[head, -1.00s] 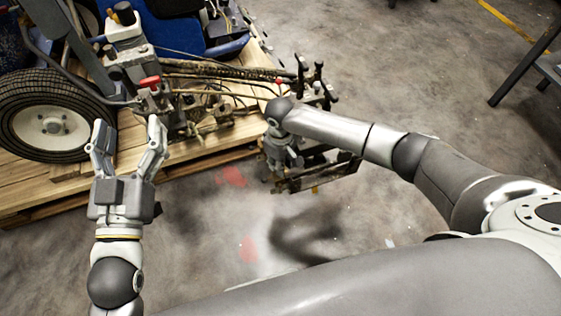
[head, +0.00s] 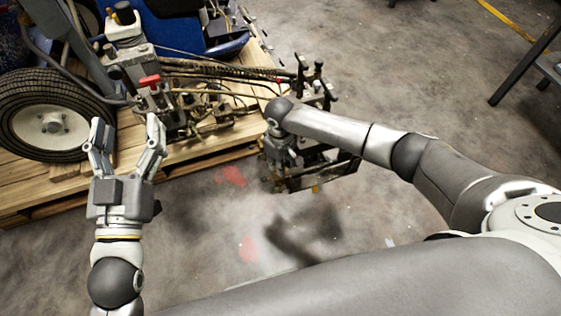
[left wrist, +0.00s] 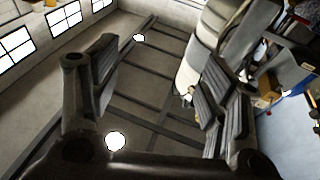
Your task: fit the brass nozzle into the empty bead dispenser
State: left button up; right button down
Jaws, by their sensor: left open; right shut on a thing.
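My left gripper (head: 126,132) is open and empty, its fingers pointing up the picture in front of the pallet and wheel. Its two ridged fingers (left wrist: 162,95) stand well apart in the left wrist view, with nothing between them. My right gripper (head: 285,158) points down at the near left side of a dark carriage (head: 335,163) at the end of the striper's hoses. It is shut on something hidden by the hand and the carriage. I cannot make out the brass nozzle or the empty bead dispenser. A small orange-yellow spot (head: 315,188) shows low on the carriage.
The line striper's wheel (head: 50,122) and its valves and hoses (head: 190,95) lie on a wooden pallet (head: 200,158). A red handle (head: 150,82) sticks up there. Bare concrete floor (head: 400,60) with red paint marks (head: 233,177) is open to the right and front.

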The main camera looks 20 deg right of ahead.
pick_arm(q)
jog(key=shift+d+r, duration=0.1)
jog(key=shift+r, duration=0.1)
jog(key=shift+w+f, duration=0.1)
jog(key=shift+f, duration=0.35)
jog(key=shift+f+g, duration=0.25)
jog(key=shift+g, duration=0.05)
jog(key=shift+f, duration=0.25)
jog(key=shift+f+g+p, duration=0.25)
jog(key=shift+g+p, duration=0.05)
jog(key=shift+w+a+f, duration=0.1)
jog(key=shift+a, duration=0.1)
jog(key=shift+f+g, duration=0.25)
jog(key=shift+g, duration=0.05)
